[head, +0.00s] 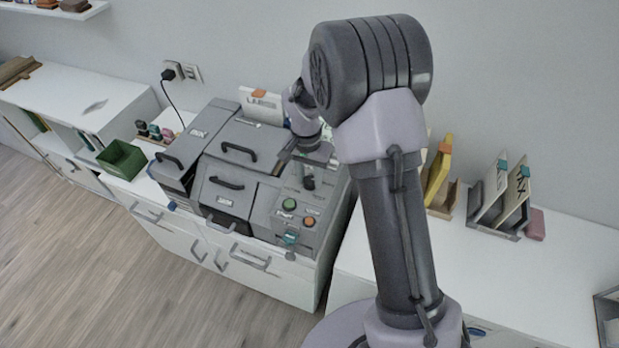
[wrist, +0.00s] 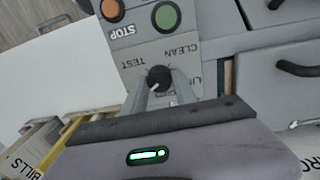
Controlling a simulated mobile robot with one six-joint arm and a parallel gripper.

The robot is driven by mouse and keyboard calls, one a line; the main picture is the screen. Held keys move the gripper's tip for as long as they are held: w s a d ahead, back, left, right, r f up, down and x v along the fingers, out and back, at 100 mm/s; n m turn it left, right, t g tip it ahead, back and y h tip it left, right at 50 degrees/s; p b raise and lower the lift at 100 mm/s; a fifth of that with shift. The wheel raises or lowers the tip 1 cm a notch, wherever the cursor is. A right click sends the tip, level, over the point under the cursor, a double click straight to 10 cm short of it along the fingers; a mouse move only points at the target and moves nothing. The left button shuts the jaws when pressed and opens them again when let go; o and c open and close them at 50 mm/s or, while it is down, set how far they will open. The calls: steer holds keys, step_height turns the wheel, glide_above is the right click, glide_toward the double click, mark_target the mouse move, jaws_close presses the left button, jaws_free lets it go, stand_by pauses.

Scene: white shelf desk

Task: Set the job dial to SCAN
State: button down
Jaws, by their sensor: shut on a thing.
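The job dial (wrist: 158,77) is a small dark knob on the grey control panel (wrist: 135,45), seen upside down in the wrist view. My gripper (wrist: 161,83) has its two fingers on either side of the knob and is shut on it. The words TEST and CLEAN show beside the dial, and another label is partly hidden by a finger. I cannot read SCAN in this view. The knob's pointer is too small to read surely. In the head view my gripper (head: 307,178) is over the panel at the machine's right side.
A green button (wrist: 166,16) and an orange button (wrist: 113,9) marked STOP sit near the dial. The grey machine (head: 225,190) has several handled lids. A green bin (head: 122,160) stands left; upright holders (head: 497,200) stand on the right-hand desk.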

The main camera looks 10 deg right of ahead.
mark_target(307, 178)
steer(key=shift+m, duration=0.6)
steer(key=c, duration=1)
jaws_free()
step_height(307, 178, up, 17)
steer(key=p, duration=0.5)
steer(key=shift+w+a+r, duration=0.2)
steer(key=shift+w+a, duration=0.1)
